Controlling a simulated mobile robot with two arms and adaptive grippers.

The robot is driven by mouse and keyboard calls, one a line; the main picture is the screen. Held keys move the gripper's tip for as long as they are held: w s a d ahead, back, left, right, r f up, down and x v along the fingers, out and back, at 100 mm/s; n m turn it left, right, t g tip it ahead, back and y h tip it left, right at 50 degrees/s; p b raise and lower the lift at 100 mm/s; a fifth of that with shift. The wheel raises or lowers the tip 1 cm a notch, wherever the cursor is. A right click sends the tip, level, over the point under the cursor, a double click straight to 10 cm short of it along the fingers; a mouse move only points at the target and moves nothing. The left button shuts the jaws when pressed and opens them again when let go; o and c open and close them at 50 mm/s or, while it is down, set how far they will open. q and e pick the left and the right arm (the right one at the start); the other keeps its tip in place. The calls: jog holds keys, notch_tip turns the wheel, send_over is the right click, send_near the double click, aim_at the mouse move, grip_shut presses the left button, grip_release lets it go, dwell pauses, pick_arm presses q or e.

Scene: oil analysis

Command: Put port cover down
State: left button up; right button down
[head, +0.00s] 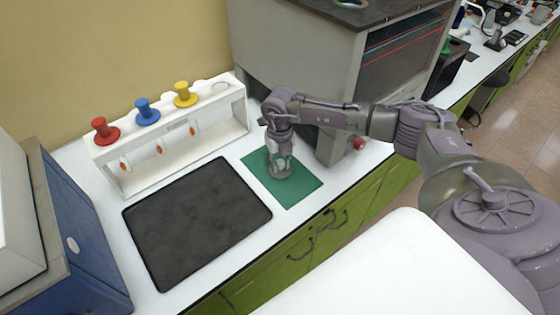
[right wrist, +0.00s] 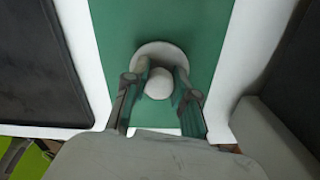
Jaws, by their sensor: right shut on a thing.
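The port cover (right wrist: 159,84) is a pale round disc with a ball-shaped knob, seen from above in the right wrist view. It is over the green mat (right wrist: 110,30), at or close to its surface; I cannot tell for sure whether it touches. My right gripper (right wrist: 160,90) points down and is shut on the knob, one finger on each side. In the head view my right gripper (head: 280,168) is above the green mat (head: 300,190) and mostly hides the cover. My left gripper is not in view.
A black tray (head: 195,222) lies left of the mat. Behind it a white rack (head: 180,150) holds red, blue and yellow-topped pieces. A grey machine (head: 300,50) stands behind my right arm. A blue box (head: 75,235) is at the left. The mat's front part is clear.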

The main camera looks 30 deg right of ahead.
aim_at(280, 161)
jog(key=c, duration=1.2)
grip_release()
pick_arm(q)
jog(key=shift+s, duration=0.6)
pick_arm(e)
jog(key=shift+o, duration=1.3)
jog(key=shift+r+p, duration=0.2)
jog(key=shift+p, duration=0.1)
jog(key=shift+r, duration=0.25)
pick_arm(q)
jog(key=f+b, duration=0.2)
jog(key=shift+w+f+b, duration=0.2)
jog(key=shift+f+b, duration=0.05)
jog(key=shift+b, duration=0.15)
pick_arm(e)
notch_tip(280, 161, up, 11)
jog(key=shift+r, duration=0.15)
